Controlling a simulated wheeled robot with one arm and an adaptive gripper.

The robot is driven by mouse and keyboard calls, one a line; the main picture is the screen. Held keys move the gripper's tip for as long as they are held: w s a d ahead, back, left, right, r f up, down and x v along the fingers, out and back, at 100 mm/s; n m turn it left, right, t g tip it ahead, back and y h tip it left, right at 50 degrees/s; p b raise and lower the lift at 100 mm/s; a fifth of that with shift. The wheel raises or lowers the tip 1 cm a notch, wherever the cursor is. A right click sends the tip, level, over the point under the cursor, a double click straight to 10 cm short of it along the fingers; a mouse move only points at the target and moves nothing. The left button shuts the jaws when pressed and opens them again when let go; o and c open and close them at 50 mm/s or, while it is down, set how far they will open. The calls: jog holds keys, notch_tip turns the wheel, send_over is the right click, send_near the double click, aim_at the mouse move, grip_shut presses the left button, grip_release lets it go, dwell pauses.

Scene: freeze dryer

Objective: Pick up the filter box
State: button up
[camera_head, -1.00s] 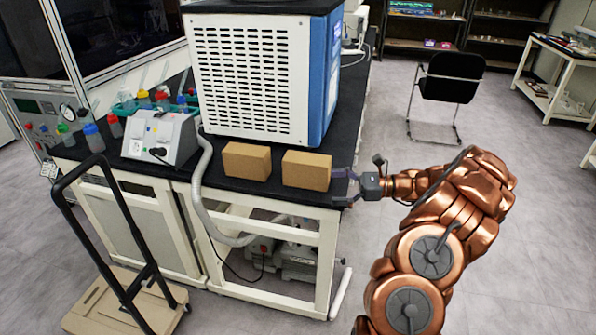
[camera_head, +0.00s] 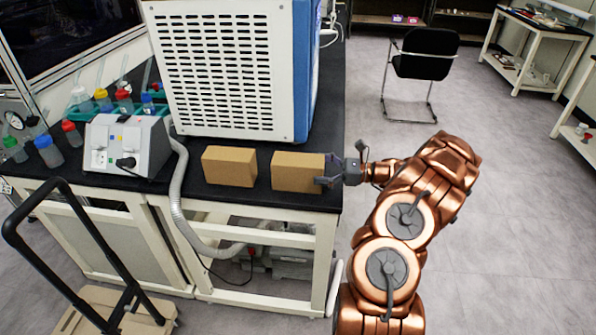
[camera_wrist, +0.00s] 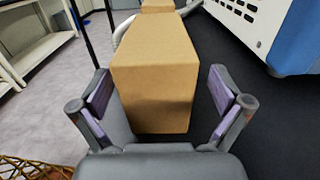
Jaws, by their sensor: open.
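Two plain brown cardboard boxes sit on the black bench top in front of the freeze dryer. The left box (camera_head: 229,166) and the right box (camera_head: 297,171) stand side by side with a small gap. No label shows which is the filter box. My gripper (camera_head: 330,172) is open at the right end of the right box. In the wrist view my gripper (camera_wrist: 163,105) has its purple-padded fingers on either side of the near box (camera_wrist: 155,75), with visible gaps at both sides. The other box (camera_wrist: 157,5) shows behind it.
The white and blue freeze dryer (camera_head: 225,70) stands close behind the boxes. A small grey-white device (camera_head: 125,145) with a hose (camera_head: 178,190) is to the left, beside several bottles. A black-handled cart (camera_head: 115,310) stands at the front left.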

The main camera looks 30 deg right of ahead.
aim_at(306, 167)
jog(key=x, duration=0.3)
jog(key=shift+w+a+p, duration=0.1)
jog(key=shift+a+p, duration=0.3)
jog(key=c, duration=1.5)
jog(key=shift+c, duration=0.5)
jog(key=shift+r, duration=0.15)
